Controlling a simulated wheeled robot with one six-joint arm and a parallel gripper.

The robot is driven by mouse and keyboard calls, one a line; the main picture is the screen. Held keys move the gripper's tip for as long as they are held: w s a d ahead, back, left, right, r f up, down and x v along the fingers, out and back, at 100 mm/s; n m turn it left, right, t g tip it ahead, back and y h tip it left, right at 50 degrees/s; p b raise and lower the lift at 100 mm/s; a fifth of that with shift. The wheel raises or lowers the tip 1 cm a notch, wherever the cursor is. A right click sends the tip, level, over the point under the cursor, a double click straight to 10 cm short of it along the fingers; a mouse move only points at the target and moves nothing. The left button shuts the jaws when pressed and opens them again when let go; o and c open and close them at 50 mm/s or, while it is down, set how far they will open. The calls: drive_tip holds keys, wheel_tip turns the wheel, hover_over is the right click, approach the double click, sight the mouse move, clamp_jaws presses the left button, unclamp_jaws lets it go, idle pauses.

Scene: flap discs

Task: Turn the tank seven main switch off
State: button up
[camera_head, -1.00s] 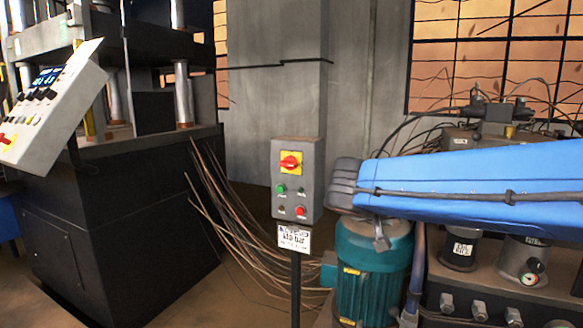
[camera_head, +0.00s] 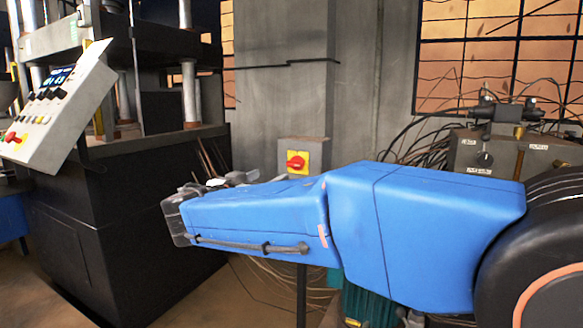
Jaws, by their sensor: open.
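The grey switch box (camera_head: 316,149) stands on a post in the middle of the view. Its red rotary switch (camera_head: 296,162) sits on a yellow plate, with the handle lying roughly level. My blue arm crosses in front of the box and hides its lower part, with the buttons and the label plate. My gripper (camera_head: 237,179) shows only in part, as grey pieces above the far end of my arm, left of the switch. It is open, with nothing seen in it, and looks apart from the switch. No tank number can be read.
A large black press stands at the left, with a tilted control panel (camera_head: 55,115) that has its own red switch. A grey unit with cables (camera_head: 505,155) stands at the right. A teal motor (camera_head: 368,308) is mostly hidden below my arm.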

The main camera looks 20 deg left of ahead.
sight(293, 165)
drive_tip(key=w, duration=1)
drive_tip(key=w+d, duration=0.1)
drive_tip(key=w, duration=0.3)
drive_tip(key=shift+w+d, duration=0.1)
drive_tip(key=shift+w, duration=0.3)
drive_tip(key=c, duration=1)
